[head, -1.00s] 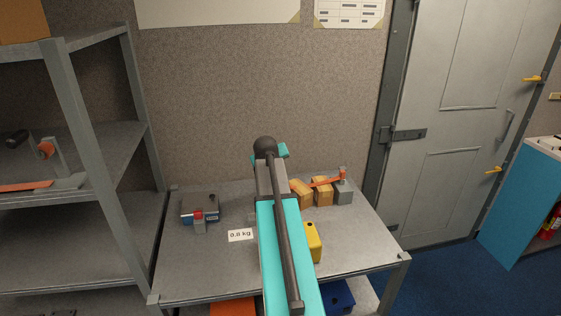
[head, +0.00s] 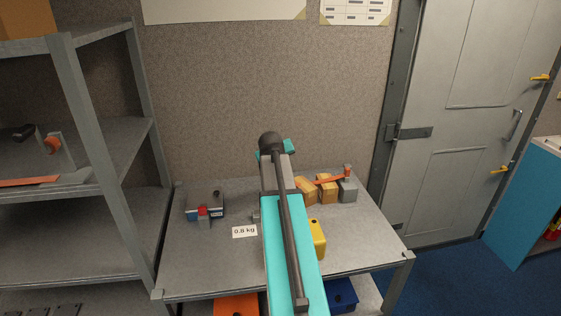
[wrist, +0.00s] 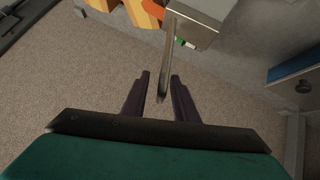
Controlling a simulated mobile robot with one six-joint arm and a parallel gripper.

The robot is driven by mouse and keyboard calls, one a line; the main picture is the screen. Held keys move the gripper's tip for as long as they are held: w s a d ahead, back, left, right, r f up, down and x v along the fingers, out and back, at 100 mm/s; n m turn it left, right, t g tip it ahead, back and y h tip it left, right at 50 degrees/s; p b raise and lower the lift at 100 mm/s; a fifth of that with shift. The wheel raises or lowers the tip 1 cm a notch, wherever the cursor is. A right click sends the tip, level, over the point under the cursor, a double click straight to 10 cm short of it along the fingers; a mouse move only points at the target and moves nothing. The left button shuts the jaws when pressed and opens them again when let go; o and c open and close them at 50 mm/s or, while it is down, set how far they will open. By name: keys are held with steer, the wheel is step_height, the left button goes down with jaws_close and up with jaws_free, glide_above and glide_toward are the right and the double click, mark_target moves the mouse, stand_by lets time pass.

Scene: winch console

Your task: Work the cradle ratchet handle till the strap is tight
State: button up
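In the wrist view, my gripper (wrist: 160,88) is open, with its two dark fingers apart. A thin grey bar, seemingly the ratchet handle (wrist: 167,62), reaches from a grey block (wrist: 207,14) into the space between the fingers, with a gap showing on each side. An orange strap (wrist: 153,8) passes beside yellow-wood cradle blocks (wrist: 108,6). In the head view, the wooden blocks (head: 327,190), orange strap (head: 329,180) and grey block (head: 348,191) stand at the table's back right. My arm hides the gripper there, and the handle cannot be made out.
The grey table (head: 205,265) also carries a dark box (head: 208,202), a "0.8 kg" label (head: 244,231) and a yellow block (head: 317,238), partly behind my arm. A metal shelf (head: 105,180) stands left and a grey door (head: 462,170) right. The table's front left is clear.

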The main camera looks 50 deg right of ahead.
steer(key=b+v, duration=0.3)
steer(key=v, duration=0.9)
steer(key=shift+s+a+r, duration=0.2)
steer(key=shift+r, duration=0.05)
stand_by(0.6)
